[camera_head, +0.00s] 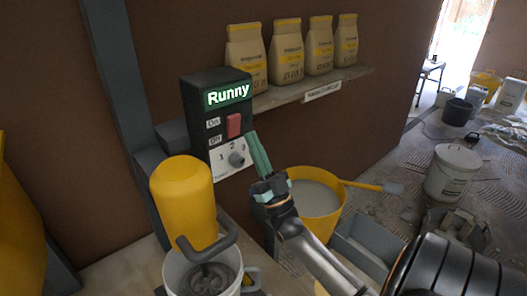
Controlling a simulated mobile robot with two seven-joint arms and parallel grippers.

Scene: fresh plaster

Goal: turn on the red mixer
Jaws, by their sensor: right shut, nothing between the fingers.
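The mixer (183,200) is yellow in the head view, with a dark bent arm reaching into a white bucket (188,274) of grey mix. Above and right of it is a dark control box (193,102). Below are "On" and "Off" labels beside a red rocker switch (233,126), and a dial (237,158) marked 1, 2, 3. My right gripper (256,142) is shut and empty, its teal fingers pointing up just right of the box, near the switch and dial. I cannot tell whether it touches the box. My left gripper is out of view.
A yellow bucket (314,212) of pale mix with a tool across its rim stands just right of my gripper. Several bags stand on a wall shelf (322,85). Buckets and a grey crate (369,243) stand on the cluttered floor at right.

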